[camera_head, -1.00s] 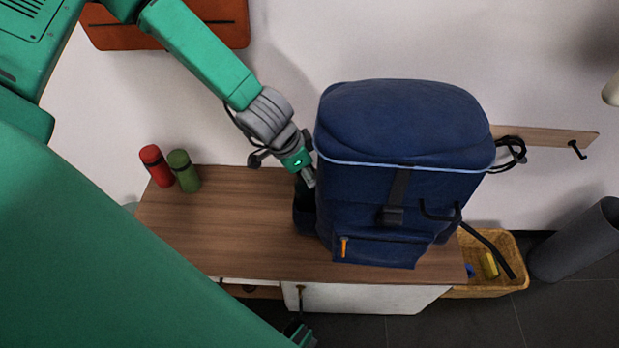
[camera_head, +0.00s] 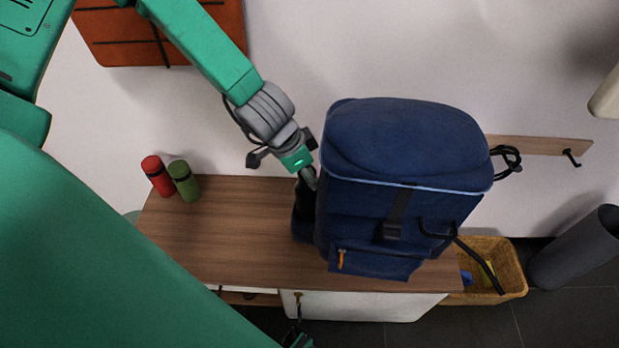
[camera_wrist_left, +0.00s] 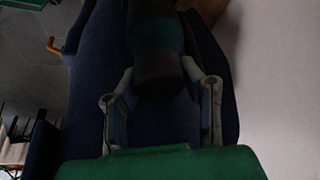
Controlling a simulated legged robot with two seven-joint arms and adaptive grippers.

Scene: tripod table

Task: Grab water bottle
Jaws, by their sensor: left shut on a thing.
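A blue backpack (camera_head: 400,150) stands upright on the wooden bench. My left gripper (camera_head: 309,178) is at the backpack's left side. In the left wrist view its two fingers (camera_wrist_left: 158,88) are on either side of a dark bottle (camera_wrist_left: 156,38) with a teal band, and they are shut on it. The bottle is against the backpack's side. In the head view only a dark shape shows below the gripper, and I cannot tell bottle from side pocket there. A dark and green part at the bottom edge may be my right gripper (camera_head: 300,336); its fingers are not clear.
A red bottle (camera_head: 157,175) and a green bottle (camera_head: 184,181) stand at the left of the bench (camera_head: 225,225). A wicker basket (camera_head: 510,275) is at the right, beside a grey cylinder (camera_head: 580,248). A hook rail (camera_head: 535,146) is on the wall. The bench's left half is mostly clear.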

